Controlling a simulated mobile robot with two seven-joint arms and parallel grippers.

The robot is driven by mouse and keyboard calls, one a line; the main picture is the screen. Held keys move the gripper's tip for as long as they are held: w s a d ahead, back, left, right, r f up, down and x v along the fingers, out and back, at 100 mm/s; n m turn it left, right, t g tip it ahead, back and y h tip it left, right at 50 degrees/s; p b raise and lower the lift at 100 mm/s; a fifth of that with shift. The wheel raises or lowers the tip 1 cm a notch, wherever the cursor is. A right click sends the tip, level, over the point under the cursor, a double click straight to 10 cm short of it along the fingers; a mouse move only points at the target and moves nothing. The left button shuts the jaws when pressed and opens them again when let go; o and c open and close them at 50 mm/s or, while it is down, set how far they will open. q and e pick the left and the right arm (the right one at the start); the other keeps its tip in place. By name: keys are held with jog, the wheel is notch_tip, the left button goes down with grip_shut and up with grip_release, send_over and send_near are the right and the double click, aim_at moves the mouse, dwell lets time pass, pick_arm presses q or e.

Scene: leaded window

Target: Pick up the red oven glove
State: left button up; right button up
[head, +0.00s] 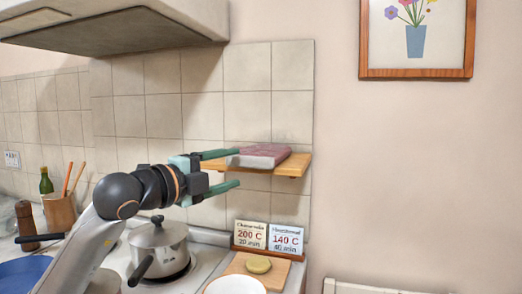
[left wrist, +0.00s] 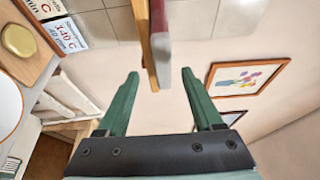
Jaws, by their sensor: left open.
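A flat dark-red thing with a pale edge (head: 262,155) lies on a small wooden wall shelf (head: 292,166). It looks more like a book; I cannot confirm that it is an oven glove, and I see no other red glove. My left gripper (head: 238,168) is open and empty at the shelf's left end, one finger at the red thing's height and the other lower than the shelf. In the left wrist view, the red thing (left wrist: 158,22) and the shelf edge (left wrist: 143,35) appear between the open fingers (left wrist: 160,73); contact cannot be told. My right gripper is out of view.
Below are a stove with a lidded pot (head: 158,245), two temperature cards (head: 268,237), a board (head: 272,276) with a round yellowish thing (head: 258,265), and a white plate (head: 235,285). A hood (head: 115,30) hangs above. A picture (head: 416,38) hangs right; the wall below it is bare.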

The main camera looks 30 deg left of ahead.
aim_at(247, 163)
pick_arm(q)
jog(key=shift+w+d+r+p, duration=0.15)
jog(key=shift+w+r+p, duration=0.1)
jog(key=shift+w+p, duration=0.25)
jog(key=w, duration=0.1)
jog(key=w+d+p, duration=0.1)
jog(key=w, duration=0.1)
jog(key=shift+w+r, duration=0.1)
jog(key=shift+w, duration=0.55)
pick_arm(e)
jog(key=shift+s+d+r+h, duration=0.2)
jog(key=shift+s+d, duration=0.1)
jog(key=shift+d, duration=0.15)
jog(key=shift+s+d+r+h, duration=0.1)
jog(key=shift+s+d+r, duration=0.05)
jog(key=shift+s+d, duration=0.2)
pick_arm(q)
jog(key=c, duration=0.4)
grip_shut()
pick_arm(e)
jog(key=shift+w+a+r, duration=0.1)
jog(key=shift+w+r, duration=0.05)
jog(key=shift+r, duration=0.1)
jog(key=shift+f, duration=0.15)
